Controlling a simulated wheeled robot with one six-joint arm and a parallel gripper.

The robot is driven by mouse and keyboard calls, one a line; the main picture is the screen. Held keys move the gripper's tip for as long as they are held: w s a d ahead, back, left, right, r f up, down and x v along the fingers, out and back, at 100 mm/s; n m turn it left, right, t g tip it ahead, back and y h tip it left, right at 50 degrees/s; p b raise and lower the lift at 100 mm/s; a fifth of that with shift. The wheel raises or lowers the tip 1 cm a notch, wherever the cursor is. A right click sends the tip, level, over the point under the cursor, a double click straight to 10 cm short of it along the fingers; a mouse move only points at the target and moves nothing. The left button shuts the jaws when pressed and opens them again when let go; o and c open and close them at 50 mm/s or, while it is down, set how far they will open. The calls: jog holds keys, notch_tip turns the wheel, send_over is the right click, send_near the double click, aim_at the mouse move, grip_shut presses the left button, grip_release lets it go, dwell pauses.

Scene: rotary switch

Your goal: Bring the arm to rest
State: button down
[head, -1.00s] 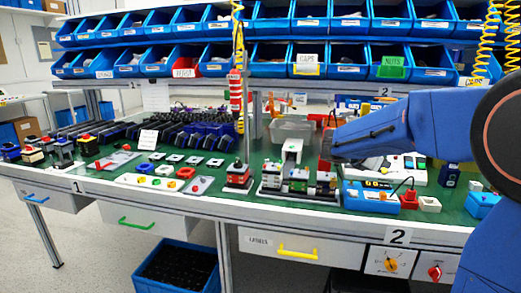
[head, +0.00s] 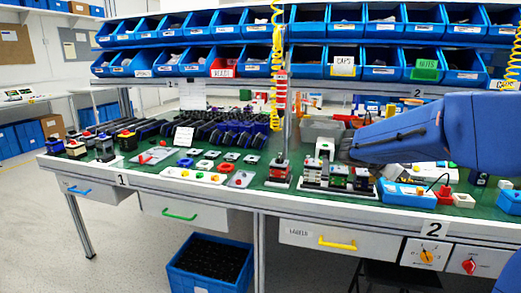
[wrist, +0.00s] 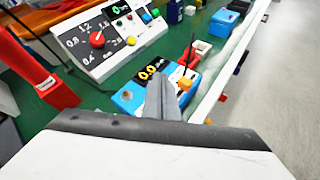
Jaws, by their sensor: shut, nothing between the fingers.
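My blue arm comes in from the right of the head view, and its dark gripper (head: 348,150) points left above the green workbench (head: 225,192). In the wrist view my gripper (wrist: 160,82) is shut and empty, with its fingers over or in front of a blue meter box (wrist: 128,98).
Small devices (head: 338,176) crowd the bench near my gripper. A dial panel with a red knob (wrist: 97,40) and a red upright part (wrist: 45,82) are close in the wrist view. Blue bins (head: 345,66) line the racks behind.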

jog(key=s+a+f+m+y, duration=0.4)
jog(key=s+a+m, duration=0.1)
jog(key=s, duration=0.6)
jog(key=s+a+f+m+y, duration=0.3)
jog(key=s+a+m, duration=0.3)
jog(key=s, duration=0.6)
jog(key=s+a+f+m+y, duration=0.4)
jog(key=s+m, duration=0.5)
jog(key=s, duration=0.3)
jog(key=shift+a+f+y, duration=0.3)
jog(key=shift+a+f, duration=0.5)
jog(key=shift+a, duration=0.05)
